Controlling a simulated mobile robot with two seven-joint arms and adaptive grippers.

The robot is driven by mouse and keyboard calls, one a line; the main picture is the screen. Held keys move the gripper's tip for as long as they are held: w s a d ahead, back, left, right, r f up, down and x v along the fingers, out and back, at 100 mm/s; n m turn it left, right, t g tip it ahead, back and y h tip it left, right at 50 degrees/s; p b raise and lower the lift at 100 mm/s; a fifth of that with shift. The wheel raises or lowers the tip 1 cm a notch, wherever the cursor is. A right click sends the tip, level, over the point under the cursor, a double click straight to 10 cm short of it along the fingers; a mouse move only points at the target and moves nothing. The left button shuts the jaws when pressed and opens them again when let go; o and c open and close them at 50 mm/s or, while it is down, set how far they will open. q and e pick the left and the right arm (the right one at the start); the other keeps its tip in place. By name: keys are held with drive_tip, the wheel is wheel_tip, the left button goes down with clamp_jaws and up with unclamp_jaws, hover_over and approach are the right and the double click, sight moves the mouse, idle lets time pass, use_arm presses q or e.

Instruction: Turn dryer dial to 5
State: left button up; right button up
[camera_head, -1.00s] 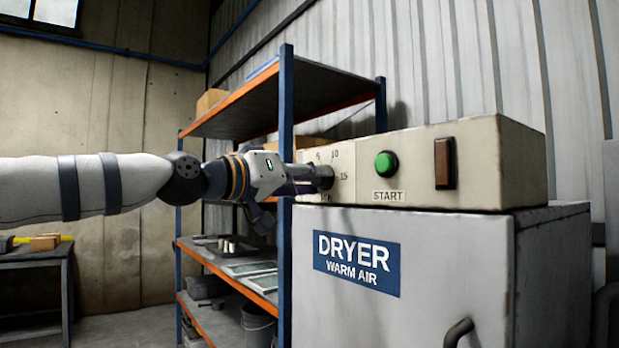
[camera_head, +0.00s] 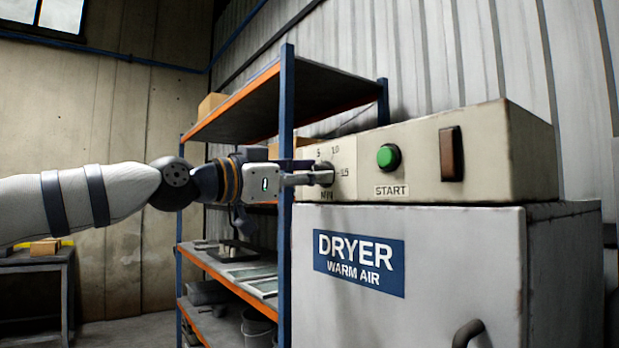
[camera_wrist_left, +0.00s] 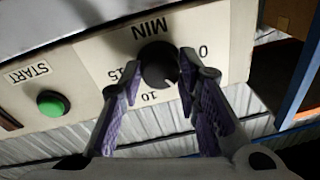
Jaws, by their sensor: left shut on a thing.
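The dryer dial (camera_head: 326,174) is a dark round knob on the left of the beige control panel (camera_head: 425,165). Its scale shows 5, 10, 15 and MIN in the head view. In the left wrist view the scale is upside down and the dial (camera_wrist_left: 158,66) sits between my fingers. A small light mark on its lower right edge seems to point between 10 and the finger hiding the 5. My left gripper (camera_head: 316,176) is shut on the dial, one finger on each side; it also shows in the left wrist view (camera_wrist_left: 161,70). My right gripper is out of view.
A green START button (camera_head: 387,157) and a brown rocker switch (camera_head: 451,154) are right of the dial. The grey dryer cabinet (camera_head: 450,260) is below. A blue and orange shelf rack (camera_head: 286,120) stands close behind my left wrist.

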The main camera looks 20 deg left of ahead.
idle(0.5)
use_arm(q)
drive_tip(key=o, duration=1.2)
drive_tip(key=shift+w+d, duration=0.1)
drive_tip(key=v, duration=1.2)
